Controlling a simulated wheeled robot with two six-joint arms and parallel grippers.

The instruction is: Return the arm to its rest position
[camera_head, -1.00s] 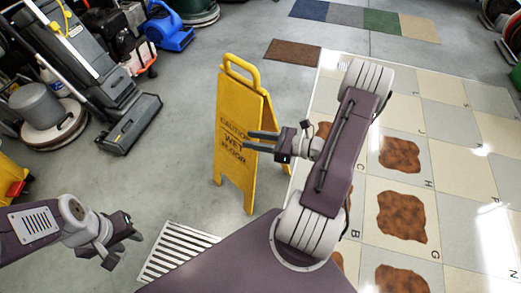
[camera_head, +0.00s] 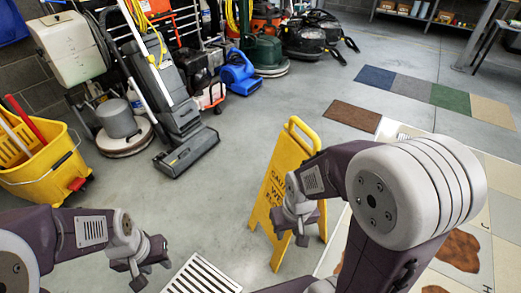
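My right arm (camera_head: 405,190) rises large in the right half of the head view, folded at a pale, ringed joint. My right gripper (camera_head: 303,232) hangs from it, pointing down in front of the yellow wet floor sign (camera_head: 270,190). Its fingers look apart with nothing between them; whether it touches the sign cannot be told. My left arm (camera_head: 75,235) comes in low from the left. My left gripper (camera_head: 150,272) points down over the grey floor, its fingers apart and empty. The fingertips of both are seen small and partly from behind.
A yellow mop bucket (camera_head: 45,170) stands at the left, beside grey floor machines (camera_head: 180,125). A white floor grate (camera_head: 203,277) lies between the grippers. Brown-stained tiles (camera_head: 460,250) lie at the right, partly hidden by my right arm. Open grey floor (camera_head: 225,180) lies left of the sign.

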